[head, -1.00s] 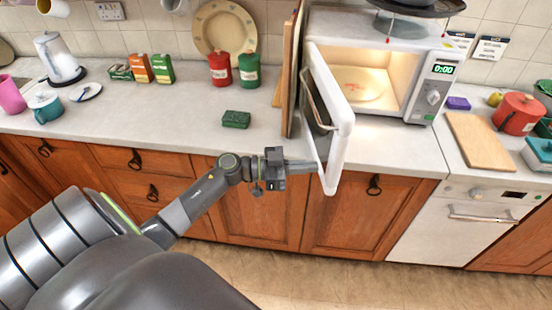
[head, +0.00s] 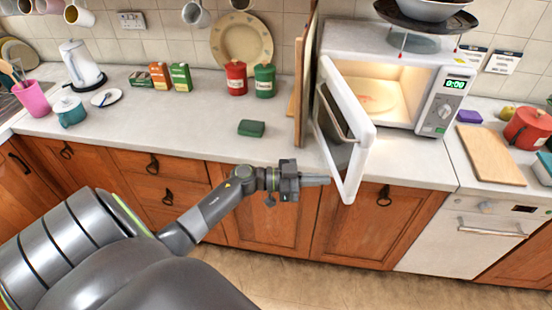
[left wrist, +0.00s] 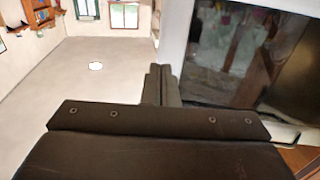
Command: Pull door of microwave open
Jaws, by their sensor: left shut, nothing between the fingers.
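The white microwave (head: 437,62) stands on the counter with its interior lit and a glass turntable (head: 368,97) inside. Its door (head: 361,165) is hinged at the left and stands wide open, jutting out over the counter's front edge. The door handle (head: 335,109) runs along the door's face. My left gripper (head: 326,181) is shut and empty, pointing right, with its fingertips close to the door's lower free edge. I cannot tell if they touch. In the left wrist view the shut fingers (left wrist: 162,86) are beside the door's dark glass (left wrist: 235,50). My right gripper is not in view.
Upright wooden boards (head: 305,85) stand just left of the door. A green sponge (head: 251,128) lies on the counter. Red (head: 236,78) and green (head: 264,80) canisters stand at the back. A bowl-topped scale (head: 420,30) sits on the microwave. The counter's front left is largely clear.

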